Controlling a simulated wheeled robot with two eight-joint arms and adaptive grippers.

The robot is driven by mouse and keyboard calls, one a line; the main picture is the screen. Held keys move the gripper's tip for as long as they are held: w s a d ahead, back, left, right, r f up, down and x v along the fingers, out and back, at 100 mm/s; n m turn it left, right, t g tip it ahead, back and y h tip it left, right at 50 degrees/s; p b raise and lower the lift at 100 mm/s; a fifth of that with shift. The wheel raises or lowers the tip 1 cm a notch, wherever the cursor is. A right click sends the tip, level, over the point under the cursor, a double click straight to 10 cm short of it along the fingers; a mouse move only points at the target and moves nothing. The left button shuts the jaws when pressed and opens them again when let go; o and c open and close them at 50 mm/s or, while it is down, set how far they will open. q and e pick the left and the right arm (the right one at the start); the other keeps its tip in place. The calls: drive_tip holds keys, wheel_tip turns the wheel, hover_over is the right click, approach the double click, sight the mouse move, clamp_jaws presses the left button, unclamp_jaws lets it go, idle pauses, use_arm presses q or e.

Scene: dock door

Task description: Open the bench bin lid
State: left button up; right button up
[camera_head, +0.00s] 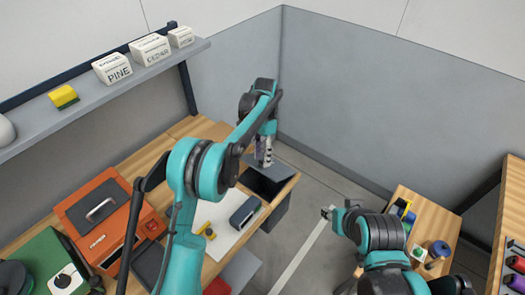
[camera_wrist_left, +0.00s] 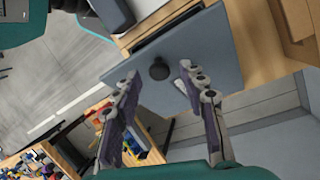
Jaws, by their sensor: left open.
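The bench bin lid is a flat grey panel (camera_head: 298,167) at the far end of the wooden bench; a dark opening (camera_head: 266,184) shows beside it. In the left wrist view the lid (camera_wrist_left: 215,50) carries a round black knob (camera_wrist_left: 158,69), and a dark gap runs along its upper edge. My left gripper (camera_head: 264,152) is above the lid. Its two fingers (camera_wrist_left: 165,96) are open and apart, with the knob showing beyond and between them; I see no contact. My right gripper (camera_head: 328,213) is low over the floor, its fingers too small to read.
The bench holds an orange case (camera_head: 150,222), a green box (camera_head: 42,262) and a dark grey block (camera_head: 245,212) on a white sheet. A shelf (camera_head: 150,77) with labelled blocks hangs above. A small wooden table (camera_head: 428,212) stands at right. Grey walls close the far corner.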

use_arm(q)
drive_tip(key=v, duration=1.2)
